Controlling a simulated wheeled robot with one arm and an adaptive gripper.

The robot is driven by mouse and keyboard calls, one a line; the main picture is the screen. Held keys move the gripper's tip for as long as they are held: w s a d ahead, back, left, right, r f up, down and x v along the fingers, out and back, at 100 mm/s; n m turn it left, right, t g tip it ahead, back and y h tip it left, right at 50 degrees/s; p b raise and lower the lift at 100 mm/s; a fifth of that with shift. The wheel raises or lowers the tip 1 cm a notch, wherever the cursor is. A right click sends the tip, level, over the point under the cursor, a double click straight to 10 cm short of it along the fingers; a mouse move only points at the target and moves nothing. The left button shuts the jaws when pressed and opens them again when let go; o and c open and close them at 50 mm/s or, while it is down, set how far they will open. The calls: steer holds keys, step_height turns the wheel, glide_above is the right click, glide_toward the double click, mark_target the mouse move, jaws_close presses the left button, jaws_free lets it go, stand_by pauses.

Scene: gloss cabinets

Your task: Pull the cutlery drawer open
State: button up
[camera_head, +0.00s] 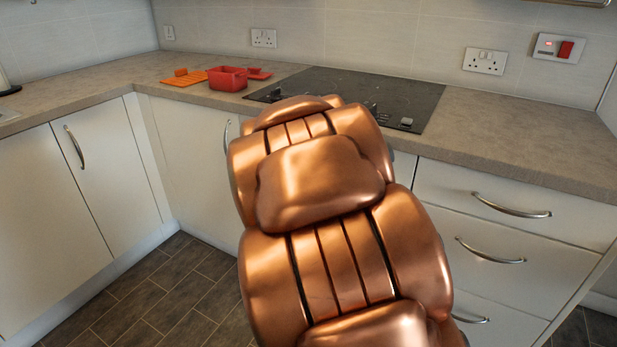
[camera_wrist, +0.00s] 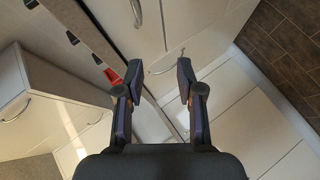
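A stack of white drawers stands at the right in the head view. The top drawer (camera_head: 450,187) has a curved metal handle (camera_head: 511,209), and all the fronts I can see look closed. The pictures do not label which one is the cutlery drawer. My gripper (camera_wrist: 159,73) is open in the wrist view, with its two dark fingers apart and nothing held. A thin curved handle (camera_wrist: 168,64) on a white front shows beyond and between the fingertips. I cannot tell which front it belongs to. My copper arm hides the gripper in the head view.
A black hob (camera_head: 350,88) is set in the grey-brown worktop. A red pot (camera_head: 228,78) and an orange board (camera_head: 183,77) lie on the worktop left of it. White cupboards (camera_head: 100,185) line the left side. The dark tiled floor (camera_head: 165,290) is clear at lower left.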

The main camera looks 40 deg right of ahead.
steer(key=w+d+f+n+t+h+b, duration=0.1)
steer(key=w+d+f+n+t+b, duration=0.1)
steer(key=d+f+n+t+b, duration=0.7)
steer(key=shift+m+g, duration=0.6)
steer(key=shift+g, duration=0.3)
steer(key=shift+w+d+r+b, duration=0.7)
steer(key=shift+w+b, duration=0.15)
steer(key=shift+w, duration=0.35)
steer(key=shift+w+d+r+b, duration=0.65)
steer(key=shift+w+b, duration=0.25)
steer(key=shift+w, duration=0.25)
steer(key=shift+w+d+r+b, duration=0.7)
steer(key=shift+w+b, duration=0.15)
steer(key=shift+w, duration=0.35)
jaws_close()
